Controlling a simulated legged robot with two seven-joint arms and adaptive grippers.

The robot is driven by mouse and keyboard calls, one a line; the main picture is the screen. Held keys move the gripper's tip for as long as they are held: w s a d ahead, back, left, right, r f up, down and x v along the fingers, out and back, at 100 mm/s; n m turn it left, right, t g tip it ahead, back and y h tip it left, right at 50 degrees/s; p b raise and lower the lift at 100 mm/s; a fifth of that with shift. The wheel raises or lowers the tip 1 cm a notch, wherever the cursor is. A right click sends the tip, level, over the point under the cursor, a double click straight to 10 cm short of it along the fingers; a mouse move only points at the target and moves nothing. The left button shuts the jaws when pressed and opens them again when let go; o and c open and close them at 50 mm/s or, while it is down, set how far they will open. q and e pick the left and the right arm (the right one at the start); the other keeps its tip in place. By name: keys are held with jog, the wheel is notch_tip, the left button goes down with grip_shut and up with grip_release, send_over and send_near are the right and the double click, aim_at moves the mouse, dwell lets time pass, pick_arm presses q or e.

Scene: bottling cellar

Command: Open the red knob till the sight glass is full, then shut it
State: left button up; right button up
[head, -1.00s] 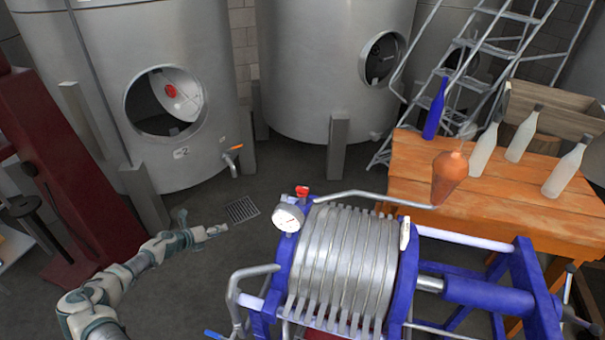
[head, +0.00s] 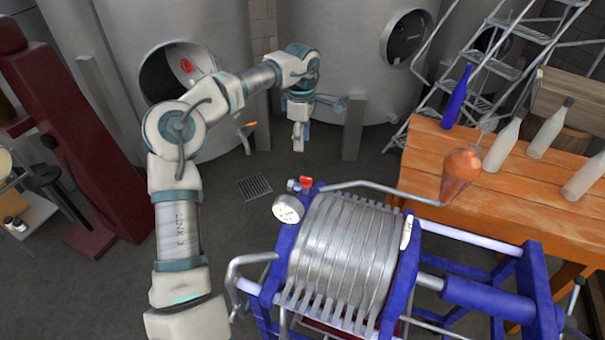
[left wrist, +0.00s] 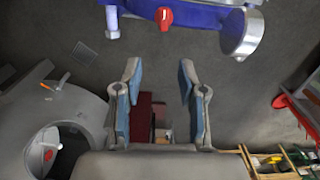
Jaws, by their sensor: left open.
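The red knob (head: 306,183) sits on top of the blue-framed plate filter (head: 345,250), beside a round white gauge (head: 288,209). In the left wrist view the red knob (left wrist: 165,18) is at the top edge. My left gripper (head: 298,143) hangs pointing down, above the knob in the picture and apart from it. Its two fingers (left wrist: 158,78) are open with nothing between them. I cannot make out for certain which part is the sight glass, nor its level. My right gripper is not in view.
A thin pipe (head: 375,187) runs from the filter to the wooden table (head: 425,160). Steel tanks fill the back. A floor grate (head: 254,187) lies left of the filter.

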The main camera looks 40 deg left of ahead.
pick_arm(q)
send_near(305, 177)
jog(key=f, duration=0.1)
jog(key=d+f, duration=0.1)
jog(key=f, duration=0.1)
jog(key=d+f, duration=0.1)
jog(key=f, duration=0.1)
jog(key=shift+f, duration=0.1)
jog(key=f, duration=0.1)
jog(key=a+f, duration=0.2)
jog(key=f, duration=0.1)
jog(key=shift+a+f, duration=0.15)
jog(key=shift+a, duration=0.2)
jog(key=shift+d, duration=0.2)
jog(key=shift+d+r, duration=0.3)
jog(key=shift+d, duration=0.3)
jog(key=c, duration=0.7)
jog(key=shift+d, duration=0.2)
grip_shut()
jog(key=shift+a, duration=0.25)
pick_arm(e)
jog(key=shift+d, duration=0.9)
